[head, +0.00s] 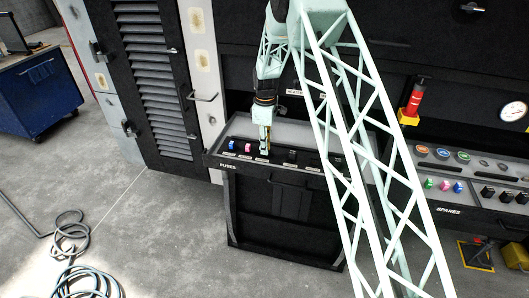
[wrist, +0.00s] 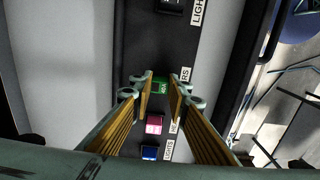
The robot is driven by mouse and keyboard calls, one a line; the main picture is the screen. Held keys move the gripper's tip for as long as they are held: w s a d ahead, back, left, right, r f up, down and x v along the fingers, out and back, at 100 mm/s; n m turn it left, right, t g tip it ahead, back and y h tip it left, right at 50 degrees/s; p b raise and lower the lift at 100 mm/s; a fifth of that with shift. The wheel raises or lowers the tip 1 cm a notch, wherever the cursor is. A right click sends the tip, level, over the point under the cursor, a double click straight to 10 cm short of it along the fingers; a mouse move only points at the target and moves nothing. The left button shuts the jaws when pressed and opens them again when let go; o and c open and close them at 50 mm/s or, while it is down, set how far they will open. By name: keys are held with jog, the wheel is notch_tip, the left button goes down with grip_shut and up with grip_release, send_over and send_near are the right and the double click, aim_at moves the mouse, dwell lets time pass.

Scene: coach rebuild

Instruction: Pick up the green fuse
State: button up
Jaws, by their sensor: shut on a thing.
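The green fuse (wrist: 160,84) shows in the wrist view between my fingertips, in line with the pink fuse (wrist: 154,124) and the blue fuse (wrist: 149,152). My gripper (wrist: 160,80) is shut on the green fuse. In the head view my gripper (head: 264,147) points down at the fuse panel (head: 222,149), just right of the pink fuse (head: 248,147) and the blue fuse (head: 231,145). My fingers hide the green fuse there. I cannot tell whether it is still seated in its slot.
Black fuse holders (head: 291,157) sit right of my gripper. A louvred door (head: 152,80) is at left. A hose (head: 85,280) lies on the floor.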

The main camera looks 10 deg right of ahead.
jog(key=shift+r, duration=0.2)
notch_tip(320, 180, up, 10)
jog(key=shift+f, duration=0.2)
dwell(0.6)
jog(key=shift+s, duration=0.1)
dwell(0.5)
